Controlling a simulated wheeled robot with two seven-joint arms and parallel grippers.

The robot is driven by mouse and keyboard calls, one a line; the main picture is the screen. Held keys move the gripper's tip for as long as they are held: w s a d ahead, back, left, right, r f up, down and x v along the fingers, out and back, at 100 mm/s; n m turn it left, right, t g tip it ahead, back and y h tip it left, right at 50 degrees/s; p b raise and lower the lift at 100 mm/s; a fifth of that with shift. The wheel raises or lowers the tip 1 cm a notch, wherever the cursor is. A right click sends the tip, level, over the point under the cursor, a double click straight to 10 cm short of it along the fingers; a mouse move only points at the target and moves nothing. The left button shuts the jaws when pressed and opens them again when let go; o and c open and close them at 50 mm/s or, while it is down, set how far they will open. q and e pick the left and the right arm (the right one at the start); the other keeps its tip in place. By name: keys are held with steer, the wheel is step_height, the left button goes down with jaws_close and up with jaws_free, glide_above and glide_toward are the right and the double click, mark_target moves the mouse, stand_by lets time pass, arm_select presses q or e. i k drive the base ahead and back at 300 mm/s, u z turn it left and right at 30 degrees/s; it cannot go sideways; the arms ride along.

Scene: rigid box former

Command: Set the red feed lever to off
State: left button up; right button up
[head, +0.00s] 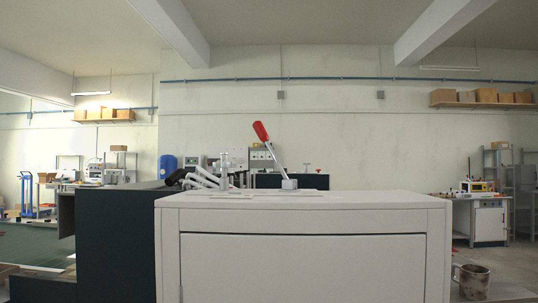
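The feed lever stands on top of a white machine cabinet (300,200) in the middle of the head view. Its red grip (260,131) is at the upper end of a thin metal shaft (273,156). The shaft rises from a small grey block (289,184) and leans to the left. Any off marking is too small to make out. Neither of my grippers is in view.
Metal clamp-like fittings (222,172) with dark ends stand left of the lever on the cabinet top. A dark green cabinet (112,240) adjoins on the left. A rusty mug (472,280) stands at lower right. The space right of the lever looks clear.

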mark_target(260, 129)
steer(key=u, duration=0.75)
steer(key=i, duration=0.55)
steer(key=u, duration=0.25)
